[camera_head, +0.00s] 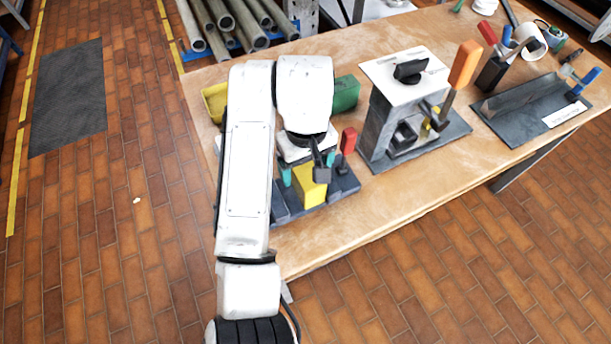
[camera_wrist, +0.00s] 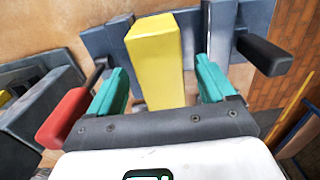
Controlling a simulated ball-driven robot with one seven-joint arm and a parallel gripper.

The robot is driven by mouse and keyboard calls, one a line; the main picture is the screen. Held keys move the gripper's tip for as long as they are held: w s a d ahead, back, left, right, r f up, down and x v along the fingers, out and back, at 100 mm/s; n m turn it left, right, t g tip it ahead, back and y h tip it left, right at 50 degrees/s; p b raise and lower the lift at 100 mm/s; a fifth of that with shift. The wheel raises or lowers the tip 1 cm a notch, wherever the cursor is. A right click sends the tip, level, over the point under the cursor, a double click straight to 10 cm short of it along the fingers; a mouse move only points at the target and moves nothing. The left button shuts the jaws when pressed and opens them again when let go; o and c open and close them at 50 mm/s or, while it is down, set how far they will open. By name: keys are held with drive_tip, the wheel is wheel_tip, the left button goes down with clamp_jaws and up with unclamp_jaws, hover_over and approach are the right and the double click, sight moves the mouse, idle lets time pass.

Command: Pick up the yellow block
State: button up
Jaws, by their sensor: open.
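The yellow block (camera_head: 311,187) stands upright on a dark grey fixture (camera_head: 340,188) near the front left of the wooden table. In the wrist view the yellow block (camera_wrist: 156,55) rises between the two teal fingers of my gripper (camera_wrist: 163,88). The fingers are apart, one on each side of the block, with visible gaps. In the head view my gripper (camera_head: 301,172) is right at the block, partly hidden by my arm. The block's lower end is hidden in the wrist view.
A red handle (camera_head: 348,141) stands close to the right of my gripper. A grey device (camera_head: 385,115) with an orange handle stands further right. Yellow (camera_head: 215,102) and green bins (camera_head: 345,93) lie behind my arm. The table's front edge is bare.

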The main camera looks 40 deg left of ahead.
drive_tip(key=shift+f, duration=0.8)
drive_tip(key=c, duration=1.4)
drive_tip(key=shift+r, duration=0.1)
